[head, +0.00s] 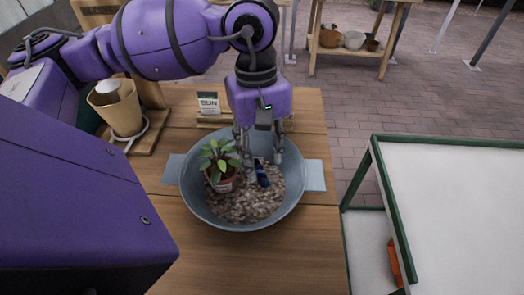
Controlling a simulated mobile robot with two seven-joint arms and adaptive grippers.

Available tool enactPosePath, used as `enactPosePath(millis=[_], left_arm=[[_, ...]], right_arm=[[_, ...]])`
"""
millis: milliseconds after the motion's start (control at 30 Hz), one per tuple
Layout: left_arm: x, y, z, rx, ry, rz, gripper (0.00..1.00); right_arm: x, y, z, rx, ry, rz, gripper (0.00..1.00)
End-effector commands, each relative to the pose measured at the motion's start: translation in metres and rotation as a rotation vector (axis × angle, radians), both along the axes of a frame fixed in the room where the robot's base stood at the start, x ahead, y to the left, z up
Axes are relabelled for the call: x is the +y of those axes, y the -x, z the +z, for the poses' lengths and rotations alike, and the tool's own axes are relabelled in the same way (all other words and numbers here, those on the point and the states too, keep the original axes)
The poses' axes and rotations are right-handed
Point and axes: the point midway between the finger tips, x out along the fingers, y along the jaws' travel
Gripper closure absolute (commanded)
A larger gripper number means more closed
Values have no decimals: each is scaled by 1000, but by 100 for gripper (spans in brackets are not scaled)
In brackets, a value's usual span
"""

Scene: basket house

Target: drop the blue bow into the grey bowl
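The grey bowl (190,205) is a round metal tub with two flat side handles, standing on the wooden table. Brown gravel covers its bottom, and a small potted plant (222,172) stands in its left part. The blue bow (263,175) is inside the bowl's rim, right of the plant; I cannot tell whether it touches the gravel. My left gripper (262,158) points down over the bowl, its fingers spread apart on either side above the bow. It looks open, with no clear grip on the bow. My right gripper is not in view.
The wooden table (180,255) is clear in front of the bowl. A small sign card (209,103) stands behind it. A tan cup-like container (117,108) is at back left. A white green-edged table (465,210) stands right, with an orange object (395,262) below.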

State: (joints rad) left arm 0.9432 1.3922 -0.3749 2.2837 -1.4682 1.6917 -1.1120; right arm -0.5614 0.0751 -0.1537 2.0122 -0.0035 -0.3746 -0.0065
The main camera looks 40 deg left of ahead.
Motion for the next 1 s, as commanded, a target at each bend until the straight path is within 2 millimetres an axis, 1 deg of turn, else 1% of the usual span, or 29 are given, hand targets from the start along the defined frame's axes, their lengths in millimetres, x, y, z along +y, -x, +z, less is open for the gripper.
enactPosePath(millis=[167, 267, 367, 467, 700, 800, 900, 1000], left_arm=[[0, 0, 0, 0, 0, 0, 62], [0, 0, 6, -2, 0, 1, 62], [0, -1, 19, -7, 0, 2, 62], [3, -4, 34, -5, 0, 2, 62], [10, -8, 88, -4, 0, 0, 62], [12, -10, 106, -3, 1, 1, 62], [13, -11, 119, -1, 0, 1, 62], [14, -11, 126, 0, 1, 2, 62]], right_arm=[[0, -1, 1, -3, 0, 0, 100], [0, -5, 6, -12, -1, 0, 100], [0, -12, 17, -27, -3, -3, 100], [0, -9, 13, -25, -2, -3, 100], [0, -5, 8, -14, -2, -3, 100], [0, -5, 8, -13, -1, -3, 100], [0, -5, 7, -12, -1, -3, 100], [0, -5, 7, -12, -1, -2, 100]])
